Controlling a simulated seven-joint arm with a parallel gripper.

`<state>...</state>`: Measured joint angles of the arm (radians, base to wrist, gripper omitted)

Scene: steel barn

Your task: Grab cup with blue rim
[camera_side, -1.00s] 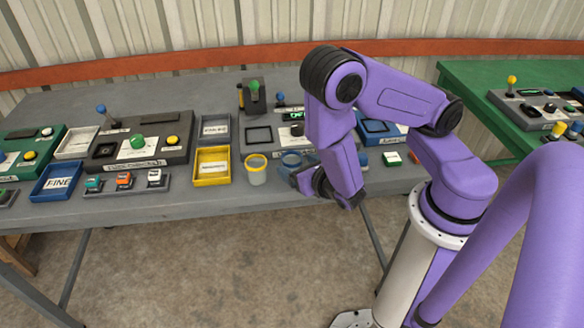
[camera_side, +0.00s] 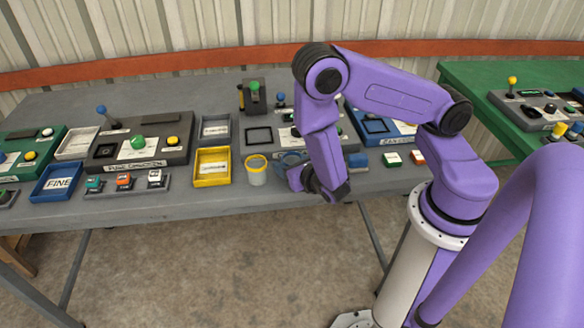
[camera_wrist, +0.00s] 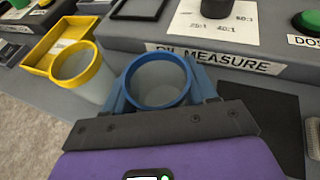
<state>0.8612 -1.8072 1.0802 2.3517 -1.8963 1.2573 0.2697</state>
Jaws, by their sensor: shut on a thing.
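The cup with the blue rim (camera_wrist: 157,82) stands upright in the wrist view, pale inside and empty-looking. My gripper (camera_wrist: 160,92) is shut on it, with one blue finger along each side of the cup. In the side view the cup with the blue rim (camera_side: 291,157) is mostly hidden behind my gripper (camera_side: 297,173), at the front part of the grey table. I cannot tell whether its base touches the table.
A cup with a yellow rim (camera_side: 256,170) stands just left of the held cup. A yellow tray (camera_side: 212,181) lies farther left. A panel labelled "OIL MEASURE" (camera_wrist: 215,60) is close behind. The table's front edge is near.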

